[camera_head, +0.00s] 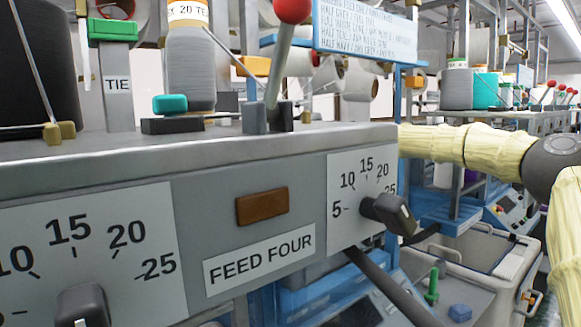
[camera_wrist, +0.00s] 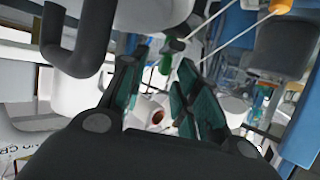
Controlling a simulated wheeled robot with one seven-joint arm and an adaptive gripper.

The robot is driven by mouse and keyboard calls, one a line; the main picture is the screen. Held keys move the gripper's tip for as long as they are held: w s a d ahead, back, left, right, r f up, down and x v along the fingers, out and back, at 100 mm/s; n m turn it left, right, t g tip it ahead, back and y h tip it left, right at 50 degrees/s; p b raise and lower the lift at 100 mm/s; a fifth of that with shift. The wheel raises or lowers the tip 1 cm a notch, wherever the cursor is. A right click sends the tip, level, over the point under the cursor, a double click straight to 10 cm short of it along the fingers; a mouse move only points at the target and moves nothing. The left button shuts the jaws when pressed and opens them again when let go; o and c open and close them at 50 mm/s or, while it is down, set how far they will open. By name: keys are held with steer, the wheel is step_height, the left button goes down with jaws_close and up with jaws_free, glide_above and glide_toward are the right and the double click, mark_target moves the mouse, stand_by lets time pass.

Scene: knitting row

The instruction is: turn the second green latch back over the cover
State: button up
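My gripper (camera_wrist: 165,78) shows in the wrist view with its two teal-padded fingers spread apart and nothing held between them. A small green piece (camera_wrist: 166,63) shows beyond the gap between the fingertips; I cannot tell whether it is a latch or how far off it is. In the head view, a green upright piece (camera_head: 432,285) stands on a grey surface at the lower right, beside a blue knob (camera_head: 460,312). A green block (camera_head: 113,29) caps the post marked TIE. I cannot make out the cover or a second latch. My gripper is out of the head view.
A grey machine panel (camera_head: 220,195) with dials, a FEED FOUR label and a black knob (camera_head: 390,212) fills the left and middle. A red-balled lever (camera_head: 292,10) and yarn cones stand above it. A whitish bin (camera_head: 485,252) is at the right. A dark hook (camera_wrist: 75,45) hangs close to my fingers.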

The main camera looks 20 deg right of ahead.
steer(key=a, duration=0.2)
steer(key=shift+w+a+f, duration=0.15)
steer(key=shift+w+a, duration=0.1)
steer(key=shift+a, duration=1.05)
steer(key=d, duration=0.3)
steer(key=shift+d+f, duration=0.15)
steer(key=shift+d, duration=0.1)
jaws_close()
steer(key=shift+a+r, duration=0.2)
steer(key=shift+a, duration=0.25)
